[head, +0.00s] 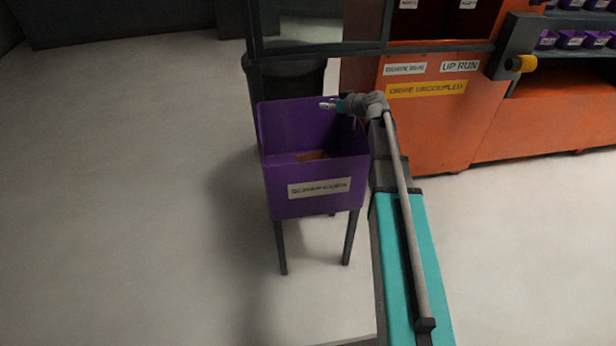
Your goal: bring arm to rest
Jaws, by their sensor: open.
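My gripper (328,105) is small in the head view, at the far end of my arm. It is open, and I see nothing between its fingers. It hangs over the purple bin (318,190), near the bin's back right part. My arm reaches forward from the bottom right of the picture, passing along the right side of the bin. A brown piece (311,155) lies inside the bin, below the gripper and apart from it. Part of the bin's inside is hidden behind its front wall.
The bin stands on dark legs and has a white label. Behind it are a dark post (253,60) and a dark round container (290,80). An orange machine (425,125) with labels and a yellow knob (521,63) stands at the back right. The floor at left is clear.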

